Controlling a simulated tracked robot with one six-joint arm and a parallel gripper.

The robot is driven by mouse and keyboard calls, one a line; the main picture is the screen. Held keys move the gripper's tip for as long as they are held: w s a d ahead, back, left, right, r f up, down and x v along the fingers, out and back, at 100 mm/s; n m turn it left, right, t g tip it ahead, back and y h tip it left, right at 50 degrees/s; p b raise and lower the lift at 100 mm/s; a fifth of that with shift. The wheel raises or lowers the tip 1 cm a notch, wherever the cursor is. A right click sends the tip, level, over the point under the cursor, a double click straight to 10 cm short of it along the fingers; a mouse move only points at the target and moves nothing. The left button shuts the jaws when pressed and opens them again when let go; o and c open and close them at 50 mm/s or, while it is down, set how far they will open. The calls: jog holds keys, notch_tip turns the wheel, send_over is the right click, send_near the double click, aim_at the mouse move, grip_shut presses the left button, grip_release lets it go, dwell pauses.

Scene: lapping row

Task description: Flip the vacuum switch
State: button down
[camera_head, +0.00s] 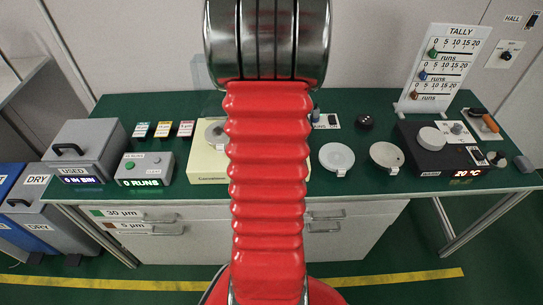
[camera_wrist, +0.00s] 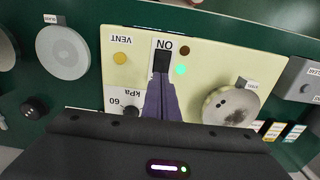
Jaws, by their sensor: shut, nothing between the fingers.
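The vacuum switch (camera_wrist: 162,60) is a small black rocker on a white plate marked ON, shown upside down in the wrist view. It is set in a cream panel (camera_wrist: 215,65). A green lamp (camera_wrist: 181,70) glows beside it and a dark brown lamp (camera_wrist: 184,50) is unlit. My gripper (camera_wrist: 160,77) is shut and empty, its purple fingertips at the switch's near edge and covering part of it. I cannot tell whether they touch it. In the head view my red arm hides the switch and most of the cream unit (camera_head: 205,163).
On the panel are a yellow VENT button (camera_wrist: 120,58), a kPa gauge (camera_wrist: 117,101), partly hidden, and a round plate (camera_wrist: 230,106). A white disc (camera_wrist: 62,52) lies beside the panel. On the green bench stand a grey RUNS box (camera_head: 146,169) and a tally board (camera_head: 444,68).

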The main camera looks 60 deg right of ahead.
jog(key=shift+r, duration=1.3)
jog(key=shift+w, duration=0.1)
jog(key=shift+a+f, duration=0.2)
jog(key=shift+f, duration=0.1)
jog(key=shift+s+a+f, duration=0.1)
jog(key=shift+s+a, duration=0.1)
jog(key=shift+a, duration=0.35)
jog(key=shift+s+a+f, duration=0.1)
jog(key=shift+s+a, duration=0.1)
jog(key=shift+a, duration=0.35)
jog(key=w+a+r+n+t+h, duration=0.1)
jog(key=w+a+r+n, duration=0.25)
jog(key=a, duration=0.75)
jog(key=w+a+r+n+t, duration=0.15)
jog(key=w+a+r, duration=0.35)
jog(key=a, duration=0.6)
jog(key=a+r+n+t, duration=0.1)
jog(key=a+r+n, duration=0.2)
jog(key=a, duration=0.6)
jog(key=a+r+n+t+y, duration=0.1)
jog(key=a+r+n+t, duration=0.1)
jog(key=a, duration=0.8)
jog(key=r+n, duration=0.1)
jog(key=n, duration=0.1)
jog(key=shift+r+n, duration=0.15)
jog(key=shift+n, duration=0.15)
